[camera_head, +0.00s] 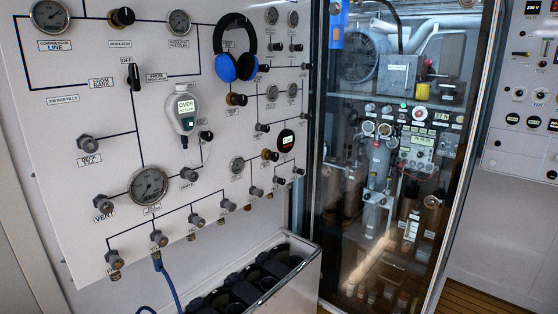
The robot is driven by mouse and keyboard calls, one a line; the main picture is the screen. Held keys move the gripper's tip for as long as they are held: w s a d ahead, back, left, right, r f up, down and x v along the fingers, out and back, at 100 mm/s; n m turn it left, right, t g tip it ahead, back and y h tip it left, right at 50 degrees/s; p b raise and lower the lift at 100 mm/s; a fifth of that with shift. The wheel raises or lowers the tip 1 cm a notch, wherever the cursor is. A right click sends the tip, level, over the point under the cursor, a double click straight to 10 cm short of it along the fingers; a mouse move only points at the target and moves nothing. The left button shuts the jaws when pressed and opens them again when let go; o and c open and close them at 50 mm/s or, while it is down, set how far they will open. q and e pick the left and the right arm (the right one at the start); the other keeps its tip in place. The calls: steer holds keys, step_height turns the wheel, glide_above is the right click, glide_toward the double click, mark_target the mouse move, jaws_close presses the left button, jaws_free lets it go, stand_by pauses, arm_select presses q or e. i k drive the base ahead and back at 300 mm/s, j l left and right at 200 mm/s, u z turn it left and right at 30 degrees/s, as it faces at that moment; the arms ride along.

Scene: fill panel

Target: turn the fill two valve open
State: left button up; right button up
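The white fill panel (60,120) stands at the left of the head view. A row of grey-knobbed valves runs along its lower edge, rising to the right. The second valve from the left (159,238) sits below the large round gauge (149,186) and has a blue hose (171,285) hanging beneath it. It seems to be the fill two valve, but the small labels on the row are too small to read. The leftmost valve (113,259) is beside it. Whether any valve is open or shut cannot be told. Neither gripper is in view.
Blue headphones (236,66) and a handheld meter (185,110) hang on the panel. A grey bin with dark compartments (290,291) stands below the panel's right part. A glass-doored cabinet (340,170) of machinery is to the right. Wooden floor (470,298) shows at lower right.

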mark_target(162, 241)
steer(key=i+l+u, duration=0.1)
steer(key=i+u, duration=0.15)
steer(key=u, duration=0.2)
steer(key=i+l+u, duration=0.2)
steer(key=u, duration=0.25)
